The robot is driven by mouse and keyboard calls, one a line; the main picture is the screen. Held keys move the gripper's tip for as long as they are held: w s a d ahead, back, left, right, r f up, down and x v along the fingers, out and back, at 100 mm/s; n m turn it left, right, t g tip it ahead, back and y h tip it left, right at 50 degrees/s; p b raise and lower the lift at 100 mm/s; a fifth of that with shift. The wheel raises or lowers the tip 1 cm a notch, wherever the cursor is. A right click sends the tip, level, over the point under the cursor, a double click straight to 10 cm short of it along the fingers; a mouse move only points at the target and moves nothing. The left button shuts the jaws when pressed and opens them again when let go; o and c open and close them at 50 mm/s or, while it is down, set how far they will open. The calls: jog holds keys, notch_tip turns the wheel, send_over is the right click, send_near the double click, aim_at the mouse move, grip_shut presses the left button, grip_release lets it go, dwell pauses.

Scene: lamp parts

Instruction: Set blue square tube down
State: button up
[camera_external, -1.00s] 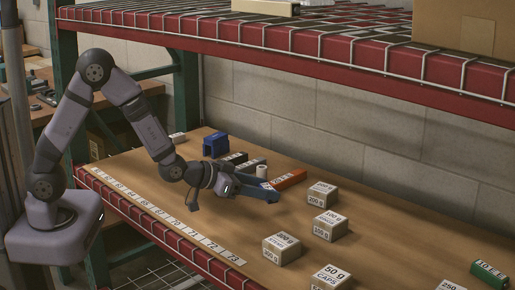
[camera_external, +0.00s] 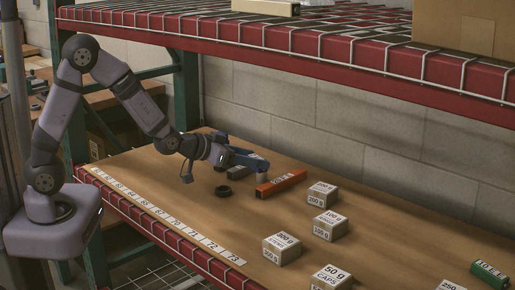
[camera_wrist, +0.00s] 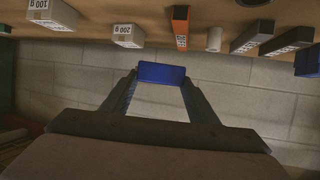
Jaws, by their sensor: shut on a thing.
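My gripper (camera_external: 254,162) is shut on the blue square tube, above the back part of the wooden shelf board. The tube (camera_wrist: 162,73) shows in the wrist view as a blue block across the fingertips. It lies between the two grey fingers, with the block wall behind it. In the external view the tube and fingers merge into one bluish shape, so its exact tilt and height are hard to tell there.
An orange bar (camera_external: 281,183), a small pale cylinder (camera_wrist: 214,38), dark bars (camera_wrist: 252,36) and a blue bracket (camera_wrist: 308,62) are near the gripper. A black ring (camera_external: 222,190) lies in front. Labelled boxes (camera_external: 330,225) stand right. The front middle board is clear.

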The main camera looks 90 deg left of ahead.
jog(key=s+a+n+g+y+p, duration=0.3)
jog(key=s+a+n, duration=0.1)
jog(key=s+a, duration=0.8)
jog(key=n+g+y+p, duration=0.1)
jog(key=n+g+y, duration=0.2)
jog(key=n+g, duration=0.1)
send_over(179, 175)
jog(key=shift+m+t, duration=0.3)
jog(key=shift+t, duration=0.1)
jog(key=shift+w+a+f+b, duration=0.1)
jog(key=shift+f+b, duration=0.45)
jog(key=shift+f, duration=4.65)
jog(key=shift+f, duration=0.15)
jog(key=o, duration=1)
jog(key=shift+o, duration=0.2)
